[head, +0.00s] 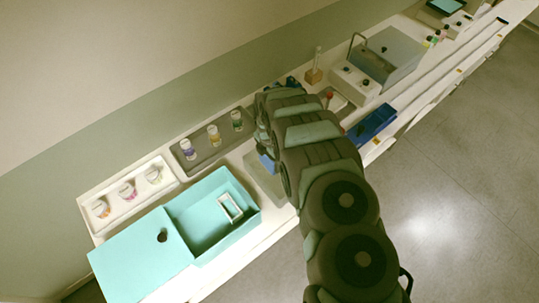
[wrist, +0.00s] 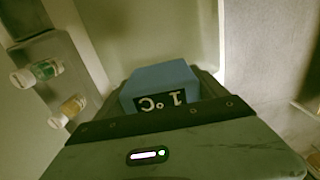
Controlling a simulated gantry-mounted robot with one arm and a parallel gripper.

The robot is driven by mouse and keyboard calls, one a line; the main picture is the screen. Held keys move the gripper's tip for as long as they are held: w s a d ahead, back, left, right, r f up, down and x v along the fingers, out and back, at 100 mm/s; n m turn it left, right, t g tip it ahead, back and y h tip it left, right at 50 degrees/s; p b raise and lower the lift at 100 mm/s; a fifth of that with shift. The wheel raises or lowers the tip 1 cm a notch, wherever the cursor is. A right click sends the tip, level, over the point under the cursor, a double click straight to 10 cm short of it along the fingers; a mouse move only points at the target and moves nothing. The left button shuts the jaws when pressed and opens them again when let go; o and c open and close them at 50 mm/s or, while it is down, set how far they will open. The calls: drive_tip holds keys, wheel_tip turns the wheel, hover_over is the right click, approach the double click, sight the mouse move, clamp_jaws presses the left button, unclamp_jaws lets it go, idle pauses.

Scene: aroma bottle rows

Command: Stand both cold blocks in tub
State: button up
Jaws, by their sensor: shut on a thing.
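My gripper (wrist: 170,112) is shut on a blue cold block (wrist: 160,80), whose dark label reads "1°C" upside down in the wrist view. In the head view the held block (head: 267,163) shows just under my gripper, over or near a pale grey tray (head: 258,184); I cannot tell if it touches. The teal tub (head: 248,216) stands left of and nearer than my gripper, open on its right side. A small white-rimmed rectangular item (head: 230,207) is inside it. I cannot make out a second cold block.
A teal panel with a dark knob (head: 135,258) lies left of the tub's opening. A grey tray (head: 202,163) and a white tray (head: 135,205) hold capped bottles along the wall. A dark blue tray (head: 373,123) and a grey bath (head: 390,60) stand right of my arm.

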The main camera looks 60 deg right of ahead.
drive_tip(key=shift+f, duration=0.15)
idle(0.3)
drive_tip(key=shift+s+f+b, duration=0.1)
drive_tip(key=shift+f+b, duration=3.3)
drive_tip(key=shift+f, duration=2.45)
drive_tip(key=shift+f+b, duration=0.45)
drive_tip(key=shift+f, duration=0.1)
drive_tip(key=o, duration=1.6)
drive_tip(key=shift+o, duration=0.2)
wheel_tip(320, 180, up, 10)
drive_tip(key=shift+d+r+b, duration=0.1)
drive_tip(key=shift+r+b, duration=0.1)
drive_tip(key=shift+b, duration=0.35)
drive_tip(key=shift+r, duration=0.2)
